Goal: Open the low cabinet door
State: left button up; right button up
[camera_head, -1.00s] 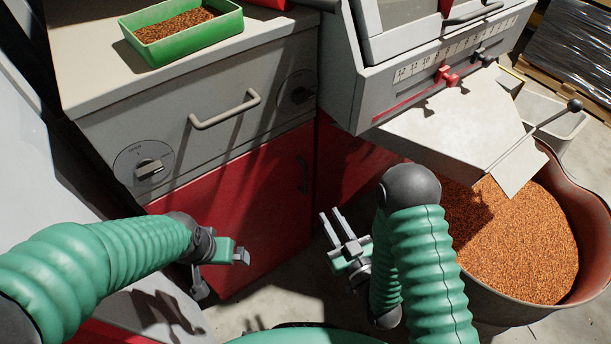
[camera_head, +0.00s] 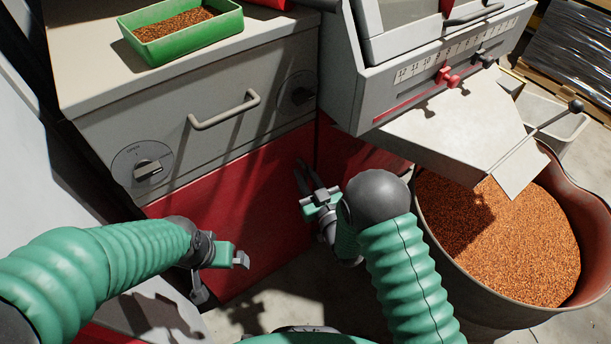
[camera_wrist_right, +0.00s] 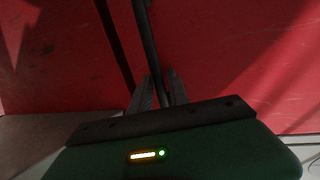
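The low cabinet door (camera_head: 225,200) is the red panel below the grey drawer. It looks closed. Its dark upright handle (camera_wrist_right: 147,40) shows in the right wrist view and is largely hidden behind my right gripper in the head view. My right gripper (camera_head: 307,174) is at the door's right side with its fingers apart. In the right wrist view the gripper (camera_wrist_right: 160,90) has one finger on each side of the handle's lower part, and I see no clear grip. My left gripper (camera_head: 243,260) is in front of the door's lower left, its finger gap unclear.
The grey drawer (camera_head: 185,125) has a pale handle and a knob on each side. A green tray (camera_head: 190,38) of granules stands on the counter. A sloping chute (camera_head: 460,130) and a large drum (camera_head: 425,225) of granules stand at right.

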grip_shut()
dwell(1.3)
